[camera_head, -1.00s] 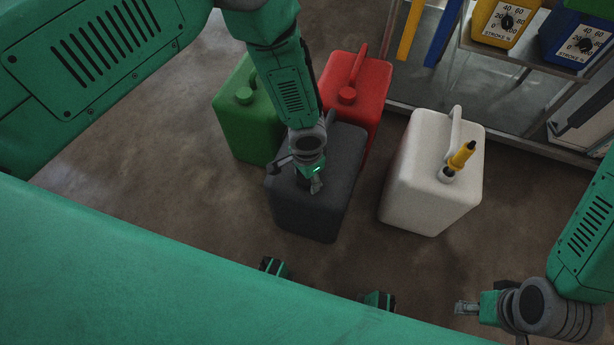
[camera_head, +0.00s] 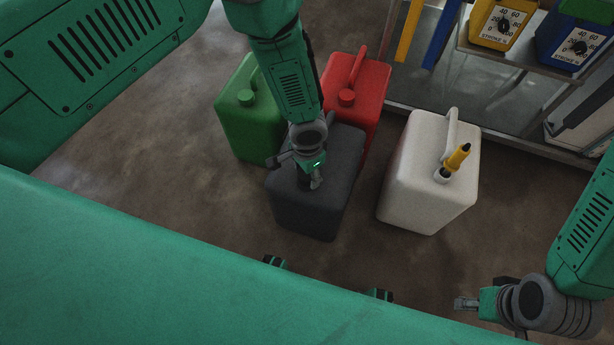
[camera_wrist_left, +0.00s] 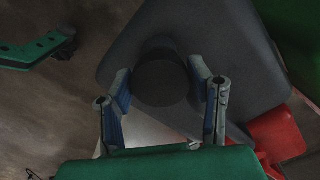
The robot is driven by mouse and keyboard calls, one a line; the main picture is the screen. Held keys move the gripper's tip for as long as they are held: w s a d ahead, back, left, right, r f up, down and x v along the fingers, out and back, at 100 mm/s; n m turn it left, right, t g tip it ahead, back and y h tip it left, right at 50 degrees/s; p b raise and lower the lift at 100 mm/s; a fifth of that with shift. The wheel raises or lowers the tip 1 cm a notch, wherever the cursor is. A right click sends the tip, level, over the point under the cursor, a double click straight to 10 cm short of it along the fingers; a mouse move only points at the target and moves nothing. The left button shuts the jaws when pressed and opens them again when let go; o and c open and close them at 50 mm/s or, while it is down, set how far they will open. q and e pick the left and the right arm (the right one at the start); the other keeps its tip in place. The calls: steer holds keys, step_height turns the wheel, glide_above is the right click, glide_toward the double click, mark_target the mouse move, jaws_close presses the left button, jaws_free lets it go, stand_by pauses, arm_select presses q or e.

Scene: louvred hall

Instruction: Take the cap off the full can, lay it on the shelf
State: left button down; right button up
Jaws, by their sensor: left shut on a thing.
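A dark grey can (camera_head: 312,215) stands on the floor. My left gripper (camera_head: 312,182) is over its top and shut on its round black cap (camera_wrist_left: 160,82), which sits between the two fingers in the left wrist view. In the head view the cap is mostly hidden by the gripper. I cannot tell if the cap is still seated on the can. My right gripper (camera_head: 466,304) is at the lower right, away from the cans; its fingers are too small to judge. A metal shelf (camera_head: 520,62) is at the upper right.
A green can (camera_head: 240,125), a red can (camera_head: 365,95) and a white can (camera_head: 420,185) with a yellow spout (camera_head: 458,157) stand close around the grey one. Yellow (camera_head: 500,22) and blue (camera_head: 570,45) dial boxes occupy the shelf. Floor is clear in front.

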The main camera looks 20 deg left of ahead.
arm_select(q)
step_height(320, 180, up, 5)
steer(key=p, duration=0.4)
stand_by(0.3)
stand_by(0.4)
steer(key=s+a+r+n+p, duration=0.1)
steer(key=a+r+n, duration=0.1)
steer(key=r, duration=0.7)
steer(key=s+a+r+n+p, duration=0.1)
steer(key=a+r, duration=0.4)
steer(key=r, duration=0.5)
steer(key=s+a+r+n+p, duration=0.2)
steer(key=a+r+n+p, duration=0.1)
steer(key=r, duration=0.7)
steer(key=shift+a+n, duration=0.35)
steer(key=shift+n, duration=0.25)
steer(key=shift+d, duration=0.1)
